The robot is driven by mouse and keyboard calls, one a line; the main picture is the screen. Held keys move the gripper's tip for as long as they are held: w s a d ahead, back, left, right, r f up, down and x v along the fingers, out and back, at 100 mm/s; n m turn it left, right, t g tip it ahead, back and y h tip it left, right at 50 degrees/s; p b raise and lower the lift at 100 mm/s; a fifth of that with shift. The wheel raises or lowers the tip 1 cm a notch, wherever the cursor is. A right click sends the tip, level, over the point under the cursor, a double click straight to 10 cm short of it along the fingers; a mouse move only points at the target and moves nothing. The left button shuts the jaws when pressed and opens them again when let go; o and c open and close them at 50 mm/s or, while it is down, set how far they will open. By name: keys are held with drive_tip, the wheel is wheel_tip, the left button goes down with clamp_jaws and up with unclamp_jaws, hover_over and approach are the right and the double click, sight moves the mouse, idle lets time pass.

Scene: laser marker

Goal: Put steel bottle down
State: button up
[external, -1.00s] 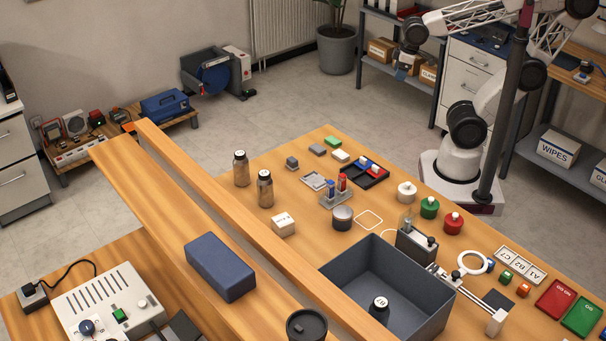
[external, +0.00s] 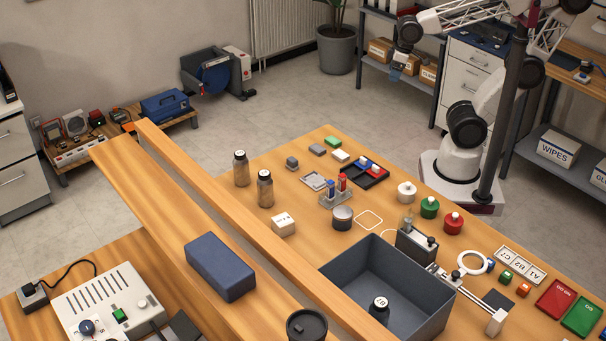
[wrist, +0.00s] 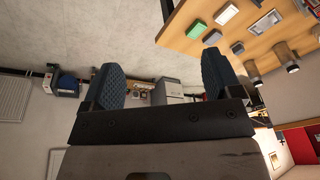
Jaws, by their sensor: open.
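Two metallic bottles with dark caps, a rear one (external: 241,170) and a nearer one (external: 265,190), stand upright on the wooden table. A third dark-topped bottle (external: 379,312) is inside the grey bin. I cannot tell which is the steel bottle. My gripper (external: 397,70) is raised beyond the table's far edge, well away from all of them. In the wrist view my gripper (wrist: 163,80) has its two blue padded fingers spread wide, with nothing between them. Two bottles also show at that view's right (wrist: 288,60).
The deep grey bin (external: 345,268) is at the table's front. A wooden beam (external: 225,205) runs along its left side. A blue-and-red-filled black tray (external: 376,180), a test tube rack (external: 337,199) and several small jars crowd the tabletop.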

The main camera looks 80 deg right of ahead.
drive_tip(key=w+a+r+m+y, duration=0.1)
drive_tip(key=w+a+m+y, duration=0.15)
drive_tip(key=w+a, duration=0.35)
drive_tip(key=w+a+m+y, duration=0.1)
drive_tip(key=w+a+m, duration=0.25)
drive_tip(key=w, duration=0.45)
drive_tip(key=m+y, duration=0.5)
drive_tip(key=m, duration=0.9)
approach(265, 171)
drive_tip(key=x, duration=0.4)
drive_tip(key=shift+a+f, duration=0.1)
drive_tip(key=shift+a, duration=0.05)
drive_tip(key=shift+w+a+f, duration=0.1)
drive_tip(key=shift+a, duration=0.1)
drive_tip(key=shift+f, duration=0.1)
drive_tip(key=shift+x, duration=1.2)
drive_tip(key=shift+a+f, duration=0.1)
